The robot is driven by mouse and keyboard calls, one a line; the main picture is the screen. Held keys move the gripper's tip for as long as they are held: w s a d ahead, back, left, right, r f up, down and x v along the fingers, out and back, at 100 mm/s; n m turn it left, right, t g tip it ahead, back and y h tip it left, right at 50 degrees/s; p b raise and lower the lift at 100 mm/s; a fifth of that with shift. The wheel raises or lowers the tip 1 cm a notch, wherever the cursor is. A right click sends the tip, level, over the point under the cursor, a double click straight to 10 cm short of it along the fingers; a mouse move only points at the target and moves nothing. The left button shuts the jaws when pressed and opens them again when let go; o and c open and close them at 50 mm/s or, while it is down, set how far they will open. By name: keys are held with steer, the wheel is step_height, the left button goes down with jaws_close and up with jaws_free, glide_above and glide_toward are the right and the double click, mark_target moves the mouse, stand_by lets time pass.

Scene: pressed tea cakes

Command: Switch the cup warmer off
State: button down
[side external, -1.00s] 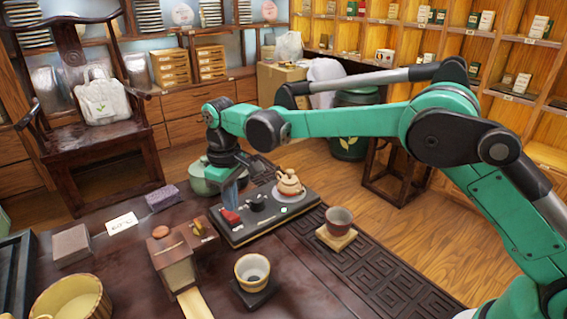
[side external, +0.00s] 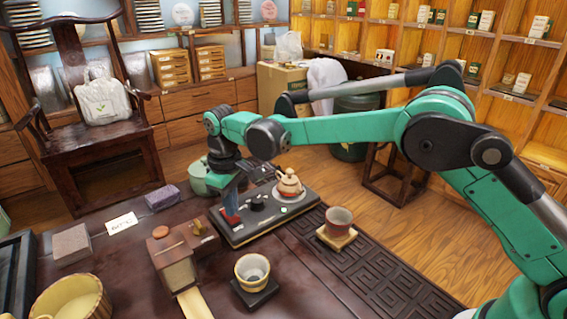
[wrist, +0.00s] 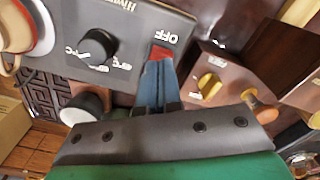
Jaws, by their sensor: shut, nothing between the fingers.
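The cup warmer (side external: 262,232) is a dark, flat panel on the table. A small tan teapot (side external: 289,183) sits on its plate. A black knob (side external: 257,203) and a small pale green light (side external: 284,210) are on its top. Its red switch (side external: 231,219) is at the left end. In the wrist view the red switch (wrist: 160,53) shows beside the word OFF. My gripper (side external: 231,208) is shut and empty, its blue fingers (wrist: 155,88) pointing down at the switch. The tips hide part of it and appear to touch it.
A wooden box with a yellow knob (wrist: 209,86) stands close beside the switch. A green pot (side external: 197,177) is behind.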

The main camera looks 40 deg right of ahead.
steer(key=shift+f, duration=0.65)
steer(key=shift+r, duration=3.55)
steer(key=shift+d+r, duration=0.1)
steer(key=s+d+r+m+t, duration=0.3)
steer(key=s+d+r, duration=0.4)
steer(key=d, duration=0.1)
steer(key=s+d+f+m+t, duration=0.1)
steer(key=s+d+f+t, duration=0.1)
steer(key=s, duration=0.3)
steer(key=s+d+f+m+t, duration=0.2)
steer(key=s+d, duration=0.1)
steer(key=s, duration=0.2)
steer(key=shift+s+d+f, duration=0.15)
steer(key=shift+s+f, duration=0.1)
steer(key=shift+s, duration=0.15)
